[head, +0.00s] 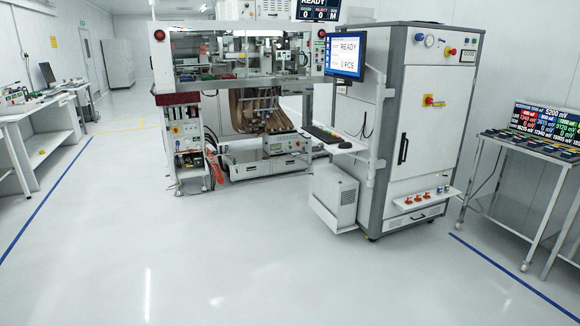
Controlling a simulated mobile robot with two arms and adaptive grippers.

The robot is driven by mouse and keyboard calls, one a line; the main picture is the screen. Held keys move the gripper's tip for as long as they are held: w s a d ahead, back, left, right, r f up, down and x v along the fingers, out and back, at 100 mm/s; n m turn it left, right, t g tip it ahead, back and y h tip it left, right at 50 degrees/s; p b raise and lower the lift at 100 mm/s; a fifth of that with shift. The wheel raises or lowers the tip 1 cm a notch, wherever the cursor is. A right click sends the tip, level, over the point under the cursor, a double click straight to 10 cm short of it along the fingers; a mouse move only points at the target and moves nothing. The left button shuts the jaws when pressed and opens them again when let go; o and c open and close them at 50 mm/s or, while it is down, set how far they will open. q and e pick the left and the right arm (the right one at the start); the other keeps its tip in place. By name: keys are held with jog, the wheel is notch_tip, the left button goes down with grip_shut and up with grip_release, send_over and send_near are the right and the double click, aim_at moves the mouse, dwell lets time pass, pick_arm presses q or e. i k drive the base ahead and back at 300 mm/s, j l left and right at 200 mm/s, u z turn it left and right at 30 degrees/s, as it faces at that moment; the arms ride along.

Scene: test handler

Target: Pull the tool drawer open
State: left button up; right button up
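A tall white and grey cabinet (429,129) stands right of the middle in the head view. Low on its front is a shallow drawer (413,217) with a small dark handle; it looks shut, flush with the cabinet front. I cannot tell for sure that this is the tool drawer. Just above it a small white shelf (425,200) sticks out, with orange and other small items on it. Neither of my grippers is in view.
A test machine (238,85) stands left of the cabinet. A white box unit (335,192) stands at the cabinet's left foot. A metal table (531,150) with devices is at right, a workbench (45,125) at left. The floor in front is clear.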

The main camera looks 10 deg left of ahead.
aim_at(278, 166)
jog(key=i+j+u, duration=0.25)
jog(key=i, duration=0.25)
jog(key=i+u, duration=0.25)
jog(key=i, duration=0.3)
jog(key=i+u, duration=0.1)
jog(key=i, duration=4.6)
jog(key=i+j+z, duration=0.1)
jog(key=i+z, duration=0.15)
jog(key=i, duration=0.15)
jog(key=i+j+z, duration=0.2)
jog(key=i, duration=0.15)
jog(key=i+j+z, duration=0.25)
jog(key=i, duration=0.15)
jog(key=l, duration=0.1)
